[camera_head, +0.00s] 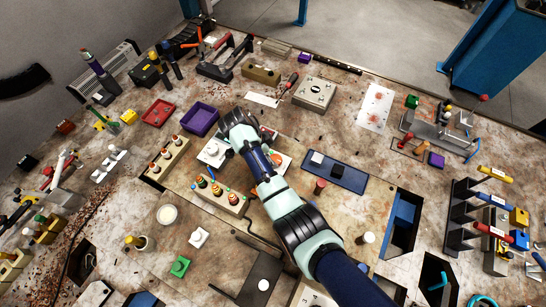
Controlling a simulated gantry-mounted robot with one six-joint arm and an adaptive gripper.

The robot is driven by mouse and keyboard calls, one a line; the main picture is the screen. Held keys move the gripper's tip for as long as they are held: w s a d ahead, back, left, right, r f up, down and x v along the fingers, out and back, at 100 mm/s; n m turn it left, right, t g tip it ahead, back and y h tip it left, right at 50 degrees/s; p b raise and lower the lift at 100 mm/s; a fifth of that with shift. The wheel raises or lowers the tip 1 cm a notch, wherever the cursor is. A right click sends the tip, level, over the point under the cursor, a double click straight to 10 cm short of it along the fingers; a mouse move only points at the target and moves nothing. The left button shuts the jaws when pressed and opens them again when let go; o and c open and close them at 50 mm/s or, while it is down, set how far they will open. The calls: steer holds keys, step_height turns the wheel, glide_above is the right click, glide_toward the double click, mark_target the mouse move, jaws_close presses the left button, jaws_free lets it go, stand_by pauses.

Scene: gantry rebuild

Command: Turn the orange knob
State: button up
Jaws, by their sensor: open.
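My gripper (238,132) is over the middle of the bench, at the end of my arm, which comes in from the lower right. It is seen from behind and above, so its fingertips and the space under them are largely hidden. A small orange-red knob-like part (276,160) shows on a pale plate just right of my wrist, partly covered by the arm. I cannot tell for sure that this is the orange knob. No contact between my gripper and it can be seen.
A white box with a round top (213,152) is close at the gripper's left. Beige blocks with several coloured caps stand at left (166,160) and below (220,193). A purple tray (201,119) and a blue plate (334,172) flank the arm. Openings cut the bench at right (402,222).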

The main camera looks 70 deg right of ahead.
steer(key=v, duration=0.8)
steer(key=shift+w+r, duration=0.1)
